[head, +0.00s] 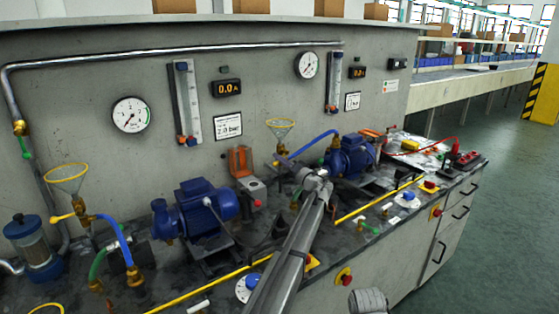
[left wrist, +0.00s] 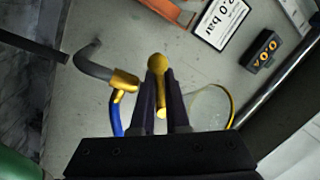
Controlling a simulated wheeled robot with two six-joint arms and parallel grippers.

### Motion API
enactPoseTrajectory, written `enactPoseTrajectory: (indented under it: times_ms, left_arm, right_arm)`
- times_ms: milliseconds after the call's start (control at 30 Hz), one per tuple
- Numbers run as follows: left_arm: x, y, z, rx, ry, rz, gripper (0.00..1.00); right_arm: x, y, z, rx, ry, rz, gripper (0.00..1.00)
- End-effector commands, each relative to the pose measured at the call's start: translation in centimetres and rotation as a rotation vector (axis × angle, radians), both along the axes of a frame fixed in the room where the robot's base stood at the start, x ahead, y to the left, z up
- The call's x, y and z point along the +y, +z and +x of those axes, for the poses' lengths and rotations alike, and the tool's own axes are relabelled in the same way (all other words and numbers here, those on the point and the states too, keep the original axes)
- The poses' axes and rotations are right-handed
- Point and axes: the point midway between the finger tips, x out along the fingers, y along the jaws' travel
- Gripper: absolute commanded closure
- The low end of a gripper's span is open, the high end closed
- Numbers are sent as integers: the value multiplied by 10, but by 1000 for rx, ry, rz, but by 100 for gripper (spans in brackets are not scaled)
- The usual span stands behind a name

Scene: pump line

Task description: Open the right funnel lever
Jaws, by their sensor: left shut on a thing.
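The right funnel (head: 282,128), clear with a yellow rim, stands on a brass fitting in front of the grey panel. It also shows in the left wrist view (left wrist: 228,106), just right of the fingers. My left gripper (head: 303,175) reaches in beside the fitting below this funnel. In the left wrist view its two dark fingers (left wrist: 166,100) are shut on a yellow lever (left wrist: 157,63) with a rounded end, which sticks out between them. In the head view my own arm and gripper hide most of the lever.
A blue hose (head: 316,143) runs from the funnel fitting to the right blue pump (head: 354,155). An orange bracket (head: 240,161) and the left blue pump (head: 200,208) stand to the left. The left funnel (head: 67,178) is far left. Yellow rails line the bench front.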

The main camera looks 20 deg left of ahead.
Motion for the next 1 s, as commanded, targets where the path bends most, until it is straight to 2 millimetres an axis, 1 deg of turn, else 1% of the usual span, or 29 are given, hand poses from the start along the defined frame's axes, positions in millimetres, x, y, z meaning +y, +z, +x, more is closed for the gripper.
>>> enactPoseTrajectory:
  times_ms: [467,500,700,733,1000]
  left_arm:
    - [0,-1,0,-9,0,-9,100]
    - [0,-1,0,-9,0,-9,83]
    - [0,-1,0,-9,0,-9,60]
    - [0,-1,0,-9,-1,-8,58]
    - [-1,-1,0,-9,0,-7,58]
  right_arm:
    - [0,0,0,0,0,0,50]
    - [0,0,0,0,0,0,50]
    - [0,0,0,0,0,0,50]
    - [0,0,0,0,0,0,50]
    - [0,0,0,0,0,0,50]
